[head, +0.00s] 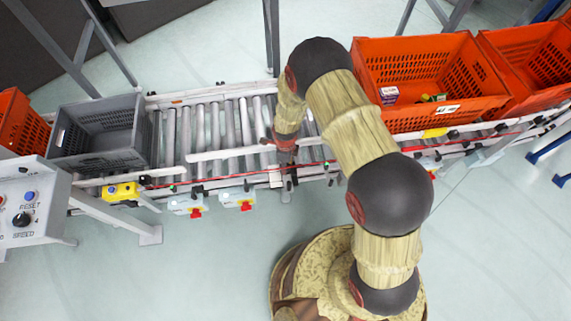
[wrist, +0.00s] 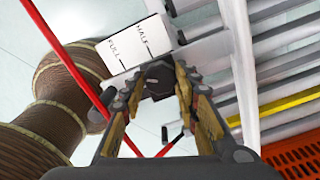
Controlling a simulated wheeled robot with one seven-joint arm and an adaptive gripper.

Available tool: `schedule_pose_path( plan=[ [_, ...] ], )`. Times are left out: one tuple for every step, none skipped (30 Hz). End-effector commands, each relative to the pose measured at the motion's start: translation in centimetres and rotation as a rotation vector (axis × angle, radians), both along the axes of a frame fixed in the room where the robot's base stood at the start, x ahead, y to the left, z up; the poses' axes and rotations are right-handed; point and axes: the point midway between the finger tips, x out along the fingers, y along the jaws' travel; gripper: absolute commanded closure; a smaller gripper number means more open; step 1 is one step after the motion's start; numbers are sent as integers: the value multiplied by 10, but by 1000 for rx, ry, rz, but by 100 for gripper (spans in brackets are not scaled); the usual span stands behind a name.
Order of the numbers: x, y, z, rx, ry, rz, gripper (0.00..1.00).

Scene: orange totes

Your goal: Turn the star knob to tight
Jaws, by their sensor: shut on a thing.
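A dark faceted knob (wrist: 158,76) sits between the two fingertips in the wrist view, at the lower edge of a white plate (wrist: 122,58) marked "HALF" and "FULL". My gripper (wrist: 156,88) is shut on this knob, one finger at each side. I read no "tight" mark, and the fingers and low resolution hide the knob's shape and pointer. In the head view my gripper (head: 287,165) is small, at the front rail of the roller conveyor (head: 215,125); I cannot make out the knob there.
A red cord (wrist: 75,65) runs close beside my gripper along the rail. A grey tote (head: 105,165) stands left on the conveyor; orange totes (head: 390,120) stand right. A control box (head: 25,205) is at far left.

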Motion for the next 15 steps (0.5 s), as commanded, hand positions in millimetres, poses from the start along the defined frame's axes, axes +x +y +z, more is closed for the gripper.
schedule_pose_path(
  plan=[
    [1, 1, 0, 0, -2, -6, 94],
    [1, 1, 0, 1, -2, -9, 94],
    [1, 1, 0, 1, -2, -12, 94],
    [1, 1, 0, 1, -2, -14, 94],
    [1, 1, 0, 1, -2, -15, 94],
    [1, 1, 0, 1, -2, -16, 94],
    [1, 1, 0, 1, -2, -16, 94],
    [1, 1, 0, 1, -2, -16, 94],
    [1, 1, 0, 1, -2, -16, 94],
    [1, 1, 0, 1, -2, -16, 94],
    [1, 1, 0, 1, -2, -16, 94],
    [1, 1, 0, 1, -2, -16, 94],
    [1, 1, 0, 1, -2, -15, 94],
    [1, 1, 0, 1, -2, -15, 94],
    [1, 1, 0, 1, -2, -15, 68]
  ],
)
